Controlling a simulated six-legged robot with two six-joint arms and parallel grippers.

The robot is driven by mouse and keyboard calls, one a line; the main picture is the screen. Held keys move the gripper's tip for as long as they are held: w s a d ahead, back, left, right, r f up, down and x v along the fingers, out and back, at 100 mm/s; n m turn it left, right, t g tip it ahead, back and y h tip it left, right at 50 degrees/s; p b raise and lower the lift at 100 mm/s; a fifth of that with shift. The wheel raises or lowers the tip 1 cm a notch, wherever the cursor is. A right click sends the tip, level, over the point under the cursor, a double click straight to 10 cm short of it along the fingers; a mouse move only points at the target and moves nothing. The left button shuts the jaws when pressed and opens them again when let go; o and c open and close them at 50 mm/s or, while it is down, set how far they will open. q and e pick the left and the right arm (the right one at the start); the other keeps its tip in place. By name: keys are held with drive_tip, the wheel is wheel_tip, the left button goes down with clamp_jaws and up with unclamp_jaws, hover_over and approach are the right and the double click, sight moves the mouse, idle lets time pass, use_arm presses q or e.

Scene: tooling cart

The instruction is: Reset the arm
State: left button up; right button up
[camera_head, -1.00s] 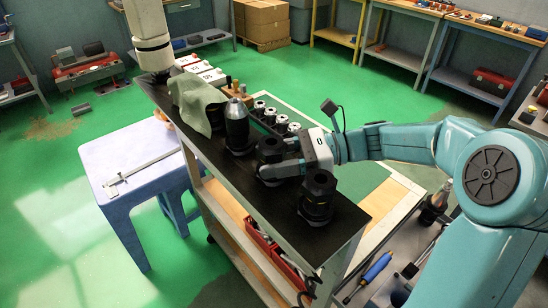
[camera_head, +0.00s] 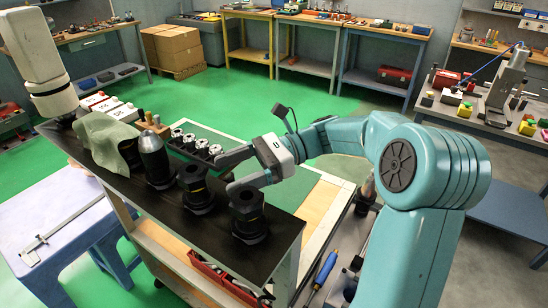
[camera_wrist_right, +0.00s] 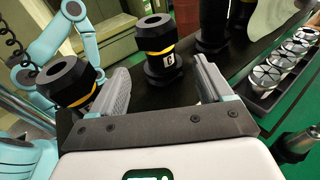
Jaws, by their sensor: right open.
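My right gripper (camera_head: 233,172) is open and empty over the back edge of the black cart top (camera_head: 215,235), behind the gap between two black tool holders. One holder (camera_head: 193,190) stands upright to its left, the other (camera_head: 248,217) stands nearer the front end. In the right wrist view, the gripper's two fingers (camera_wrist_right: 160,88) are spread wide. A black holder with a yellow band and a letter label (camera_wrist_right: 158,58) shows beyond them, apart from both. Another banded holder (camera_wrist_right: 72,84) is outside the left finger. My left gripper does not show.
A dark holder with a grey cone (camera_head: 156,163) and a green cloth (camera_head: 108,140) stand farther along the cart. A rack of silver round parts (camera_head: 195,146) lies along its back edge. A blue-lavender table (camera_head: 50,215) with a caliper is at left. Green floor behind the cart is open.

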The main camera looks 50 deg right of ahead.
drive_tip(key=v, duration=0.9)
